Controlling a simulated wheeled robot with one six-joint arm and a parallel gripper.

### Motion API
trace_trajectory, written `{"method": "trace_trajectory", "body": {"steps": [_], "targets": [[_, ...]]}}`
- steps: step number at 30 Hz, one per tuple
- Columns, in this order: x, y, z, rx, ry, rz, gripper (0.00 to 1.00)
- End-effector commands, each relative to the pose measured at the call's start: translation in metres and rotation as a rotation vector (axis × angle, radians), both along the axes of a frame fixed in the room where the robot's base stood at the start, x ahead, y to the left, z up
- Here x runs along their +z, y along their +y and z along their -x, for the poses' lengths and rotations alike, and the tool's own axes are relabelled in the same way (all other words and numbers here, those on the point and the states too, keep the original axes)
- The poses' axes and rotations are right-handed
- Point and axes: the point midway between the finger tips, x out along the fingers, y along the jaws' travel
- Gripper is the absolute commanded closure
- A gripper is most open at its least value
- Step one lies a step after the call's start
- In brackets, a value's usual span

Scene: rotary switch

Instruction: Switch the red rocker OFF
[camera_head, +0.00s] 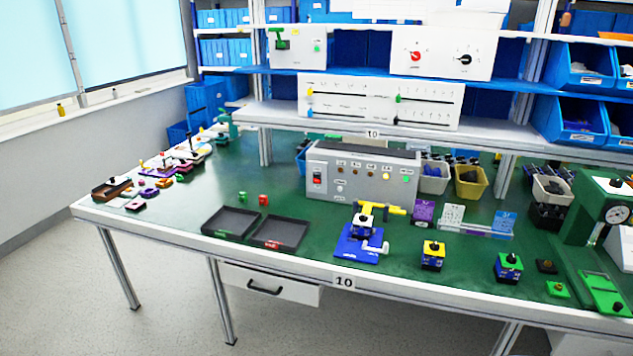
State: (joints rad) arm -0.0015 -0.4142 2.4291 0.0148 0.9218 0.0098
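The red rocker (317,180) is small and set in a dark frame. It sits at the left end of the front face of a grey control box (362,188), which stands on the green workbench below the shelf. The rocker is too small in the picture to tell which way it is tipped. Nothing stands in front of it. My gripper is not in view.
Two black trays (232,221) lie left of the box, near the front edge. A blue fixture with a yellow tool (381,208) stands before the box's right half. The white-edged shelf (290,119) overhangs behind. Green bench (300,207) is clear before the rocker.

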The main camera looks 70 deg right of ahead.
Motion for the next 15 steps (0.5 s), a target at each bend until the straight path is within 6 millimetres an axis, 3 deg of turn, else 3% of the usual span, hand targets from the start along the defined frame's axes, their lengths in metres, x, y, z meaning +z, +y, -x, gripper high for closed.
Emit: {"method": "trace_trajectory", "body": {"steps": [11,15], "targets": [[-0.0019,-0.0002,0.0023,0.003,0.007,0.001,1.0],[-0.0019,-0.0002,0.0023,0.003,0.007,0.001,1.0]]}}
